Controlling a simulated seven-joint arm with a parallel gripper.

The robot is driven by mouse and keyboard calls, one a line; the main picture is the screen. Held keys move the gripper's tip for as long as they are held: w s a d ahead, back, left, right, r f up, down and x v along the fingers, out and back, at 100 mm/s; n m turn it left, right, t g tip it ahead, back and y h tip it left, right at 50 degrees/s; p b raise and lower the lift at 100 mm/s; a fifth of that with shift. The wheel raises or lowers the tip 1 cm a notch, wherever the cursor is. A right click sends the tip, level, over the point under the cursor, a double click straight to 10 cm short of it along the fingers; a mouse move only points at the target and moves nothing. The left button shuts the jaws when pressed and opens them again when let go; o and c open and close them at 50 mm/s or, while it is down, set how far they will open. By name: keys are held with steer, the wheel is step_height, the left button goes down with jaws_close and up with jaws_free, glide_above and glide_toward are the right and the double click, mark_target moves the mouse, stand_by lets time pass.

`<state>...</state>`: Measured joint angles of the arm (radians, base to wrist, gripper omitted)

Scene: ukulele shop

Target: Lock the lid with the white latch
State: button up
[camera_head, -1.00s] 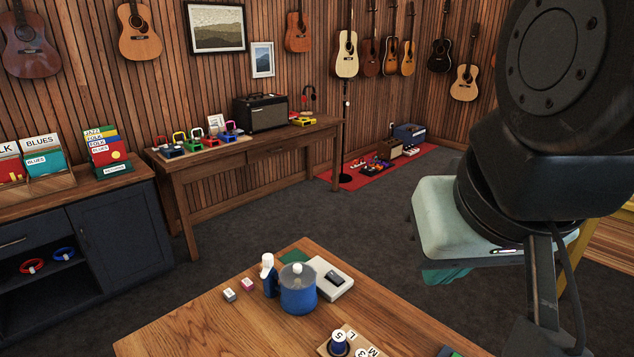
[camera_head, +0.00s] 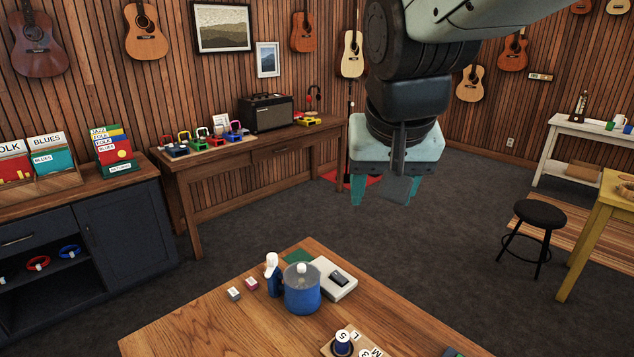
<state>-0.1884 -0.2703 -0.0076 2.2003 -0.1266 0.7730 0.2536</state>
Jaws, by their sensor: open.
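A blue round jar (camera_head: 302,296) stands upright on the wooden table (camera_head: 210,329). Its greyish lid (camera_head: 291,274) has a white knob (camera_head: 301,267) and appears to sit on top. Close against the jar's left side stands a narrow upright piece, blue below with a white top (camera_head: 272,259); I cannot tell whether this is the white latch or a separate object. My gripper (camera_head: 386,191) is open and empty, its teal fingers pointing down. It hangs in the air to the upper right of the jar in the picture, well apart from it.
A light grey box with a dark panel (camera_head: 335,279) stands right behind the jar. Two small blocks, grey (camera_head: 234,294) and pink (camera_head: 251,284), lie to the left. The table's left front area is clear.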

steer(key=w+a+f, duration=0.4)
steer(key=w+a, duration=0.1)
steer(key=w, duration=0.3)
glide_toward(272, 256)
steer(key=shift+g, duration=0.3)
steer(key=x, duration=0.9)
steer(key=shift+w, duration=0.3)
steer(key=shift+c, duration=0.2)
jaws_close()
